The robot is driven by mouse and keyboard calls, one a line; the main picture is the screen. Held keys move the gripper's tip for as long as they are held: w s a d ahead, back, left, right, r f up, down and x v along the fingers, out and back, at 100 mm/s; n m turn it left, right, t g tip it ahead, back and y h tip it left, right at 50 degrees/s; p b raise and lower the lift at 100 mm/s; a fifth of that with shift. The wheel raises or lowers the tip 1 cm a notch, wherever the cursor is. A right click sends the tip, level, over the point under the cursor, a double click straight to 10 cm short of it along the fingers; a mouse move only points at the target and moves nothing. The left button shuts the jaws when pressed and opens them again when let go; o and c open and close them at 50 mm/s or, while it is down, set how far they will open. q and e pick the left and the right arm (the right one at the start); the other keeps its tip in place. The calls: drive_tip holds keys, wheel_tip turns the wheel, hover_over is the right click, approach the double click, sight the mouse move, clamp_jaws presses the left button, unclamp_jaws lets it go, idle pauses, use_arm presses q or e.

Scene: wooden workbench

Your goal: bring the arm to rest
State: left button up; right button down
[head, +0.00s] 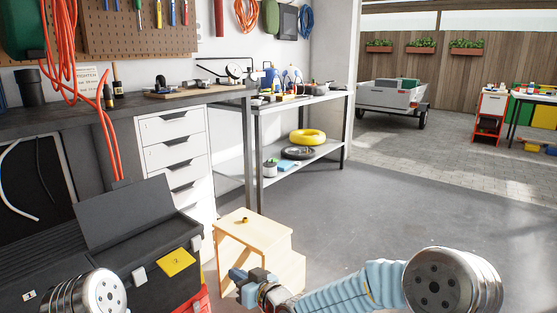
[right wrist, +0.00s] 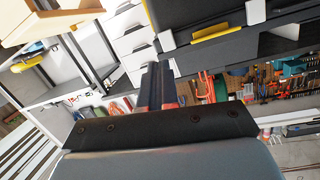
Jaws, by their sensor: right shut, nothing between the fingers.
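My right arm comes in from the lower right of the head view, its pale blue links reaching left. My right gripper (head: 243,282) is low in front of the wooden step box (head: 252,232) and overlaps it in the picture. In the right wrist view the fingers (right wrist: 157,75) lie together, shut and empty. A round metal joint of my left arm shows at the lower left of the head view; the left gripper is out of sight.
An open black toolbox (head: 150,262) with a yellow piece (head: 176,262) stands left of the gripper. White drawers (head: 172,150), a workbench (head: 60,115) and a metal shelf (head: 316,155) stand behind. Grey floor (head: 400,215) is clear to the right.

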drive_tip(key=s+d+f+m+g+h, duration=0.1)
drive_tip(key=s+d+f+h, duration=0.2)
drive_tip(key=f, duration=0.4)
drive_tip(key=s+d+f+m+g, duration=0.2)
drive_tip(key=s+d+f, duration=0.1)
drive_tip(key=d+f, duration=0.3)
drive_tip(key=s+d+f+m+g+h, duration=0.1)
drive_tip(key=s+d+f+h, duration=0.15)
drive_tip(key=f, duration=0.45)
drive_tip(key=s+d+f+m+g+h, duration=0.1)
drive_tip(key=s+d+f, duration=0.4)
drive_tip(key=s, duration=0.5)
drive_tip(key=s+d+f+m+g+h, duration=0.1)
drive_tip(key=s+d+f+m+g, duration=0.2)
drive_tip(key=s, duration=0.7)
wheel_tip(320, 180, down, 3)
drive_tip(key=d+g, duration=0.2)
drive_tip(key=shift+s+d+f+m+g+p, duration=0.15)
drive_tip(key=shift+s+d+m+g+p, duration=0.1)
drive_tip(key=shift+m+g+p, duration=0.05)
drive_tip(key=shift+w, duration=0.15)
